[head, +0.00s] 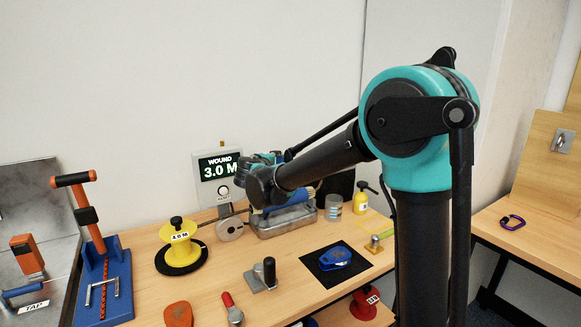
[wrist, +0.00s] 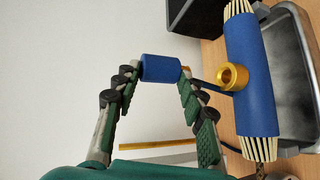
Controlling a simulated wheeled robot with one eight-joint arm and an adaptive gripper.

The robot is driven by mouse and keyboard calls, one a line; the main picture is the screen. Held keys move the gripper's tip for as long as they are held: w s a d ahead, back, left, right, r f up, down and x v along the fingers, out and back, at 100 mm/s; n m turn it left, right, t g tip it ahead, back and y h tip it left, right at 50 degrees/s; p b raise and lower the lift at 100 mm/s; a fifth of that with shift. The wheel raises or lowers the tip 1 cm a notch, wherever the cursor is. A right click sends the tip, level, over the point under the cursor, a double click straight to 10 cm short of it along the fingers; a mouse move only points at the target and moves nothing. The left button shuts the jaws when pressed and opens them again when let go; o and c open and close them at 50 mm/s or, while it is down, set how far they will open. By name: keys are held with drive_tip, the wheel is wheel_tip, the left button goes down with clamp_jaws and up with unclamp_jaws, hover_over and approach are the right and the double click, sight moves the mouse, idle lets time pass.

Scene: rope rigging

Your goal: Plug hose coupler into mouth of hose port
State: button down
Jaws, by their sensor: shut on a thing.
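My gripper (wrist: 159,77) is shut on a short blue cylinder, the hose coupler (wrist: 160,68), held between its fingertips in the wrist view. A sliver of gold shows at the coupler's right edge. To its right, a gold ring, seemingly the mouth of the hose port (wrist: 233,77), sticks out from a larger blue roll (wrist: 252,110) with pale strands at both ends. The coupler is apart from the ring in the picture; its depth gap cannot be judged. In the head view my arm hides the coupler and most of the port.
The blue roll sits over a grey metal tray (wrist: 300,45). A display box (head: 217,178) reading 3.0 M stands behind. A yellow spool (head: 180,248), a clear jar (head: 333,207) and a yellow bottle (head: 362,198) stand nearby. A black mat (head: 322,281) with a blue tool lies in front.

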idle(0.3)
drive_tip(key=shift+f, duration=2.6)
drive_tip(key=shift+f, duration=0.8)
drive_tip(key=c, duration=0.8)
unclamp_jaws()
drive_tip(key=shift+s, duration=0.1)
drive_tip(key=v, duration=1.2)
